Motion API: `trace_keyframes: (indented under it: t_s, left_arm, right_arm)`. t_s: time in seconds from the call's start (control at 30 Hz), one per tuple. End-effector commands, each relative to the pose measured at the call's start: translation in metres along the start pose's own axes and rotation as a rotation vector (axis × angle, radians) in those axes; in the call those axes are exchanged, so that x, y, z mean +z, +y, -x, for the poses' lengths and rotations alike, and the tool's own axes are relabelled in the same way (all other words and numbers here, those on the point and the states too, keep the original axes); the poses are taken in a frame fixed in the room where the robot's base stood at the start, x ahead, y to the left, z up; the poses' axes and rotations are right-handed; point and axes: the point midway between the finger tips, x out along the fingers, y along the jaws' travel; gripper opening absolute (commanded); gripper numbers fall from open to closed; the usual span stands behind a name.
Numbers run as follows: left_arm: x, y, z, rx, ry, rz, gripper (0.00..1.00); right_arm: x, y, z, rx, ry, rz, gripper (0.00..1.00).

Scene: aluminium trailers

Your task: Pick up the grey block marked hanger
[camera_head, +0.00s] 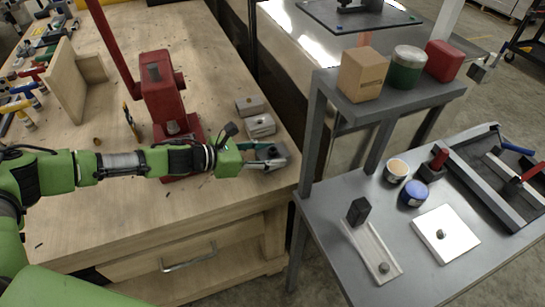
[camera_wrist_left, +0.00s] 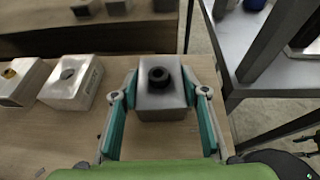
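My left gripper (camera_head: 266,156) is at the right edge of the wooden workbench. In the left wrist view its fingers (camera_wrist_left: 161,112) stand on either side of a grey block (camera_wrist_left: 163,100) with a dark round fitting on top. A narrow gap shows beside the block, so the fingers look open around it. Two more grey blocks stand behind the gripper on the bench, a nearer one (camera_head: 261,126) and a farther one (camera_head: 249,105). In the left wrist view a block (camera_wrist_left: 72,82) to the left carries lettering too small to read. I cannot tell which block is marked hanger. My right gripper is not seen.
A red press (camera_head: 162,100) stands close behind my left arm. A grey metal shelf stand (camera_head: 318,95) rises just right of the bench edge, carrying a cardboard box (camera_head: 362,75), a green tin (camera_head: 405,68) and a red box (camera_head: 444,60). The front left bench top is clear.

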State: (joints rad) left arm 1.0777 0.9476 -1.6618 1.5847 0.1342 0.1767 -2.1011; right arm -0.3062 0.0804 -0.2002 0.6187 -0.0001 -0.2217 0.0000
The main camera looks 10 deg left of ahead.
Motion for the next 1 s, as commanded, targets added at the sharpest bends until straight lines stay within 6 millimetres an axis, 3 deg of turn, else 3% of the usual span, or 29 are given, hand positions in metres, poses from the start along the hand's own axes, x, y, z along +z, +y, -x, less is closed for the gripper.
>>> trace_keyframes:
  t_s: [0.03,0.07,0.47,0.77,1.0]
  left_arm:
    - [0.0,0.0,0.0,-0.001,0.0,0.0,0.17]
    - [0.0,0.0,0.0,-0.001,0.0,0.0,0.11]
    - [0.005,0.0,0.001,-0.002,-0.003,-0.002,0.11]
    - [0.033,0.001,0.013,0.0,-0.005,-0.007,0.11]
    - [0.06,-0.025,0.041,-0.002,-0.004,-0.004,0.11]
  right_arm:
    - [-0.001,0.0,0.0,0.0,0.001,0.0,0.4]
    - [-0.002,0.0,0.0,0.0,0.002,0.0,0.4]
    - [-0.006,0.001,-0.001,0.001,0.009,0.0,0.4]
    - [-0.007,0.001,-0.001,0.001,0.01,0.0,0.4]
    - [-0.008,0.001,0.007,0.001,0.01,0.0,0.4]
